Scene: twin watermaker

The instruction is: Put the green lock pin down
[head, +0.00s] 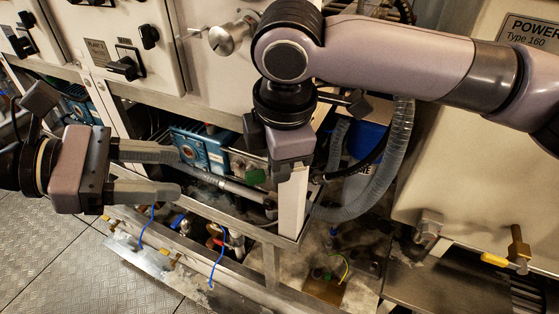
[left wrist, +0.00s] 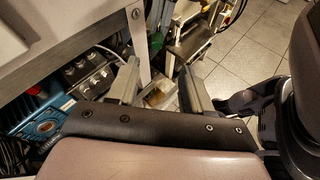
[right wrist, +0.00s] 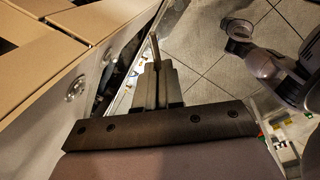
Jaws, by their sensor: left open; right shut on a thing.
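My left gripper (head: 176,172) is open and empty on the left in the head view, its two fingers pointing right over the frame. Its open fingers also show in the left wrist view (left wrist: 160,88). My right gripper (head: 289,155) hangs at the middle of the head view, its fingers mostly hidden. In the right wrist view (right wrist: 157,80) its fingers are closed together, with a thin brownish rod, seemingly part of the green lock pin (right wrist: 154,48), standing out beyond them. A green piece (head: 257,176) shows beside the right gripper in the head view; I cannot tell whether it belongs to the pin.
A white post (head: 292,203) stands just under my right gripper. A blue pump unit (head: 201,151) sits in the frame behind. Grey corrugated hoses (head: 396,150) hang to the right. Control panels (head: 130,50) line the back left. Floor plates (head: 45,255) at lower left are clear.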

